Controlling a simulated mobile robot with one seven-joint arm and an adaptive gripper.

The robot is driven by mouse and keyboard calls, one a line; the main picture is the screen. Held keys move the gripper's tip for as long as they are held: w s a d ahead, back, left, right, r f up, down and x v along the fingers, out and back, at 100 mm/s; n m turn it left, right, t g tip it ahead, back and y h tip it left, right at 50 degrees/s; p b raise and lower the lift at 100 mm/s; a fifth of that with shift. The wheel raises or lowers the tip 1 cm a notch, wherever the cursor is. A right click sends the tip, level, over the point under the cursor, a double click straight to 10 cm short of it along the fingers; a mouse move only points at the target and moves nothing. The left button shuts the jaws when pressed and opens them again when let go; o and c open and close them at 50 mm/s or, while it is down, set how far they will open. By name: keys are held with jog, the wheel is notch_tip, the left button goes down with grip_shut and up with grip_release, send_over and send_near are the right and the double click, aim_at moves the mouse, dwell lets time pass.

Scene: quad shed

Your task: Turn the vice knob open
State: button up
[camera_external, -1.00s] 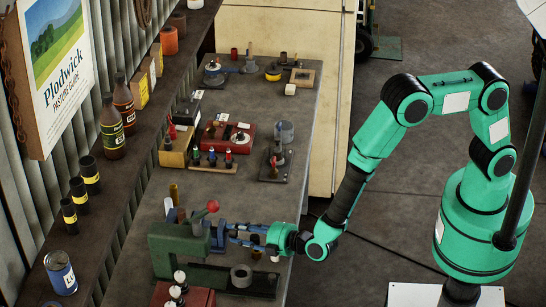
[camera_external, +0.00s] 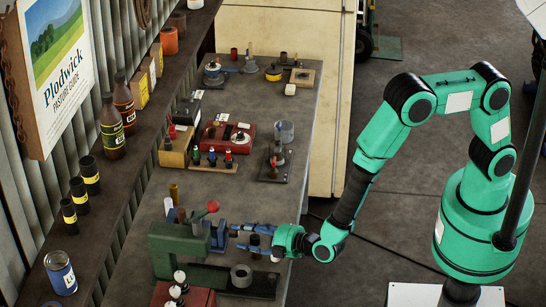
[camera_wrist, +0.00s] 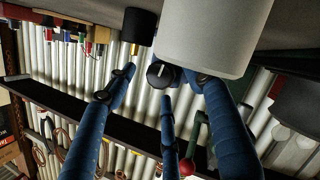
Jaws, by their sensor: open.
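A green machine (camera_external: 180,247) with a red-ball lever (camera_external: 212,206) stands at the near end of the bench, and a blue block-like part, possibly the vice (camera_external: 201,236), sits on its right side. My gripper (camera_external: 237,238) points left at this part, its blue fingers spread and empty. In the wrist view, a round black knob with a white mark (camera_wrist: 160,73) shows beyond and between the open fingers, apart from them as far as I can tell. I cannot tell for certain that it is the vice knob. The red ball (camera_wrist: 187,167) shows low in the wrist view.
A large pale cylinder (camera_wrist: 215,35) and a black cylinder (camera_wrist: 140,25) fill the top of the wrist view, close to the fingers. On the bench (camera_external: 222,98), a grey ring (camera_external: 241,275) lies just below my gripper. Several fittings stand farther back. Open floor lies right of the bench.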

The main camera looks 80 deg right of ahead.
jog(key=v, duration=1)
jog(key=shift+s+d+f, duration=0.1)
jog(key=shift+w+d+r+m+y, duration=0.35)
jog(key=shift+d+r+m+y, duration=0.25)
jog(key=shift+m, duration=0.4)
jog(key=shift+s+d+r+m+g+y+b, duration=0.15)
jog(key=shift+s+d+r+m+y+b, duration=0.2)
jog(key=shift+m+y, duration=0.45)
jog(key=shift+s+d+r+m+g+y+b, duration=0.15)
jog(key=shift+d+r+m+y, duration=0.35)
jog(key=shift+m, duration=0.5)
jog(key=shift+s+d+r+m+g+y+b, duration=0.3)
jog(key=shift+d+m+y, duration=0.25)
jog(key=shift+m, duration=0.35)
jog(key=shift+w+f, duration=0.1)
jog(key=shift+b+x, duration=0.5)
jog(key=shift+x, duration=6.25)
